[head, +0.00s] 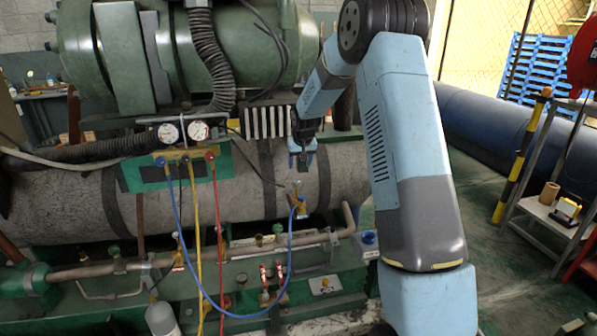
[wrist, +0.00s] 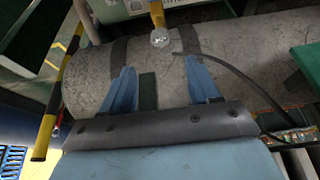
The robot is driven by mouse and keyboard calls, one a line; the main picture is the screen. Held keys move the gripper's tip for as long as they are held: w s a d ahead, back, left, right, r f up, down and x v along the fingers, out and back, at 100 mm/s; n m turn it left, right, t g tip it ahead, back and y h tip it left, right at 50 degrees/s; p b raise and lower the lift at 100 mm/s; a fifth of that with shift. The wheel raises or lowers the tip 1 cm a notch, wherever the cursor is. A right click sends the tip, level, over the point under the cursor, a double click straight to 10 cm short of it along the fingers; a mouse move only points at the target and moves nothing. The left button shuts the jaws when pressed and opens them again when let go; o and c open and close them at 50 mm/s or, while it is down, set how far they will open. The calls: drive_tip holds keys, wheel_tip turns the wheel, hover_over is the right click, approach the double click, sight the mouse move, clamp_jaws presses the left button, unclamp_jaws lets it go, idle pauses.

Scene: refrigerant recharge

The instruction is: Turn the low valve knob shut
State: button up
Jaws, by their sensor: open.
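The manifold (head: 185,170) is a green block with two round dial gauges above it, left of centre in the head view. A blue knob (head: 160,161) sits on its left side and a red knob (head: 210,156) on its right. I take the blue one as the low valve knob. My gripper (head: 301,163) hangs well to the right of the manifold, above the grey tank (head: 245,190). In the wrist view its two blue fingers (wrist: 160,72) are spread, with nothing between them. The manifold knobs cannot be made out in the wrist view.
Blue, yellow and red hoses hang below the manifold. The blue hose (head: 206,290) loops right to a brass fitting (head: 298,204) below my gripper. A corrugated black hose (head: 210,60) hangs above the gauges. Pipes (head: 110,268) run in front of the tank.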

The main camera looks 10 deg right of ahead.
drive_tip(key=shift+v, duration=1.25)
drive_tip(key=s+r, duration=1.8)
drive_tip(key=s, duration=0.5)
drive_tip(key=s+r+t, duration=0.1)
drive_tip(key=s, duration=2.6)
drive_tip(key=shift+a, duration=0.2)
